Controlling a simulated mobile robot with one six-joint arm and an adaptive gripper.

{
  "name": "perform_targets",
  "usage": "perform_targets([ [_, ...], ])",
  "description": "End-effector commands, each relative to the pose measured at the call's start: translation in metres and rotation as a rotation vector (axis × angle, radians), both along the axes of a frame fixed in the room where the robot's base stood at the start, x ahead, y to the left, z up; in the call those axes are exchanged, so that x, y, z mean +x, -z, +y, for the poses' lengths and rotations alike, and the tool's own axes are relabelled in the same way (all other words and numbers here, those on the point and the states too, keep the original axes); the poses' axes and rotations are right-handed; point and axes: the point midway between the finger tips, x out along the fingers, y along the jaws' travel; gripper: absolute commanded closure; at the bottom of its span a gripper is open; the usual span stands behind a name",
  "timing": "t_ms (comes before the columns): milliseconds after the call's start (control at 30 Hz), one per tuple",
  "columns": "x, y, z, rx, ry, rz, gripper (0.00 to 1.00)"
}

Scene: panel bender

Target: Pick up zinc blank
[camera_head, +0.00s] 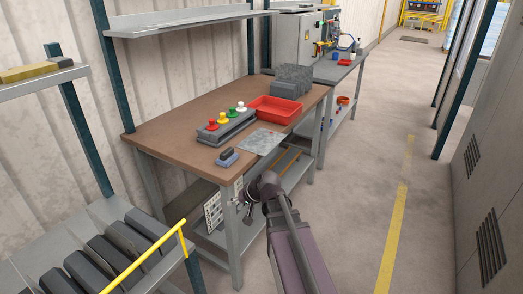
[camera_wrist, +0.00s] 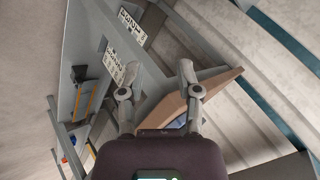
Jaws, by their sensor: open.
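The zinc blank looks to be the flat, mottled grey sheet (camera_head: 261,142) lying on the brown tabletop near its front edge. My gripper (camera_head: 246,211) is in front of the table and appears lower than the tabletop, apart from the sheet. In the wrist view my gripper (camera_wrist: 156,72) has its two fingers spread with nothing between them. The sheet cannot be made out in the wrist view.
The workbench (camera_head: 165,127) also bears a red tray (camera_head: 277,110), a grey block with coloured knobs (camera_head: 225,128), a small dark-and-blue block (camera_head: 227,157) and upright grey plates (camera_head: 291,80). The wrist view shows the bench edge (camera_wrist: 207,93). The floor at right is clear.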

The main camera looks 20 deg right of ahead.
Motion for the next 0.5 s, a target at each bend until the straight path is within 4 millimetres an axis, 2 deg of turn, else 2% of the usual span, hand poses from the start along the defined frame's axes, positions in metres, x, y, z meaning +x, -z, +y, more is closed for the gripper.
perform_targets([
  [33, 0.018, 0.01, -0.012, 0.059, 0.051, -0.049, 0.56],
  [200, 0.065, 0.003, -0.052, 0.261, 0.232, -0.213, 0.56],
  [367, 0.099, -0.004, -0.107, 0.444, 0.424, -0.358, 0.56],
  [500, 0.119, -0.01, -0.164, 0.592, 0.595, -0.468, 0.56],
])
